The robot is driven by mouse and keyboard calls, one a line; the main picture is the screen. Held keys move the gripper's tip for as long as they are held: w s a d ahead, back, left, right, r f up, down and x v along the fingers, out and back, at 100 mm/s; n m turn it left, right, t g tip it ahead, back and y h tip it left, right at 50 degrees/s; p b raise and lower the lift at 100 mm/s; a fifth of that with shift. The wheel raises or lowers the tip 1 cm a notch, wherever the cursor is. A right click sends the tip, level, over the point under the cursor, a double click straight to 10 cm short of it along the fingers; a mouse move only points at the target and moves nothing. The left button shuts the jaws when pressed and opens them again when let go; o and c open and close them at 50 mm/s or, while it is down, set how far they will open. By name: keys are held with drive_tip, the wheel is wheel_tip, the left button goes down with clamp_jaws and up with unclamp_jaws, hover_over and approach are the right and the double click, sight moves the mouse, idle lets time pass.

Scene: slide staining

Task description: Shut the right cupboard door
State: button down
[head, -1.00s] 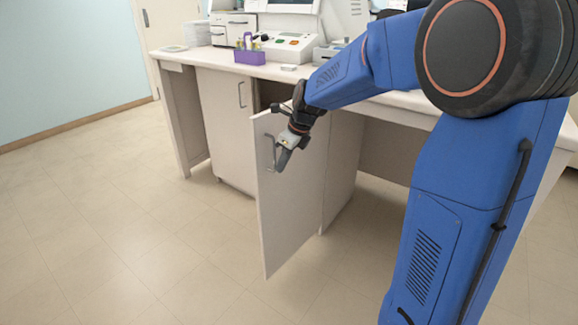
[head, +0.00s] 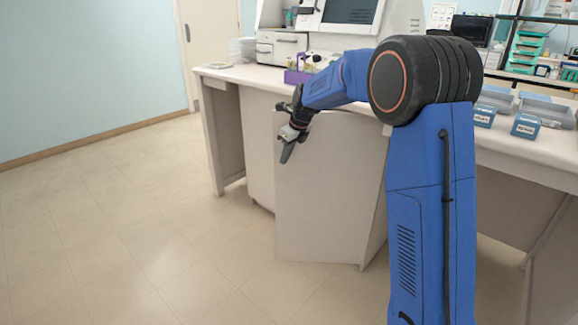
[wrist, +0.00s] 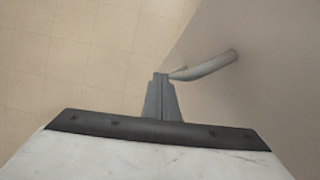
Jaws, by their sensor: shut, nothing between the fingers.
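The right cupboard door (head: 330,190) stands partly open under the bench in the head view, its outer face towards me. My gripper (head: 287,155) is shut and empty, at the door's upper left, near its free edge. In the wrist view, my gripper's closed fingertips (wrist: 161,77) are beside the end of the door's bar handle (wrist: 208,66); I cannot tell whether they touch it. The door face (wrist: 265,80) fills the right side of that view. In the head view, my gripper hides the handle.
The left cupboard door (head: 257,140) looks closed. The bench top (head: 235,74) carries a purple rack (head: 297,77), an analyser (head: 345,25) and blue boxes (head: 526,126). The floor (head: 140,230) left of the door is clear.

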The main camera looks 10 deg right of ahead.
drive_tip(key=w+d, duration=0.2)
drive_tip(key=w, duration=0.5)
drive_tip(key=w+d+m, duration=0.1)
drive_tip(key=w+d, duration=0.2)
drive_tip(key=w, duration=0.5)
drive_tip(key=shift+w+d, duration=0.15)
drive_tip(key=shift+w, duration=0.1)
drive_tip(key=shift+s, duration=0.1)
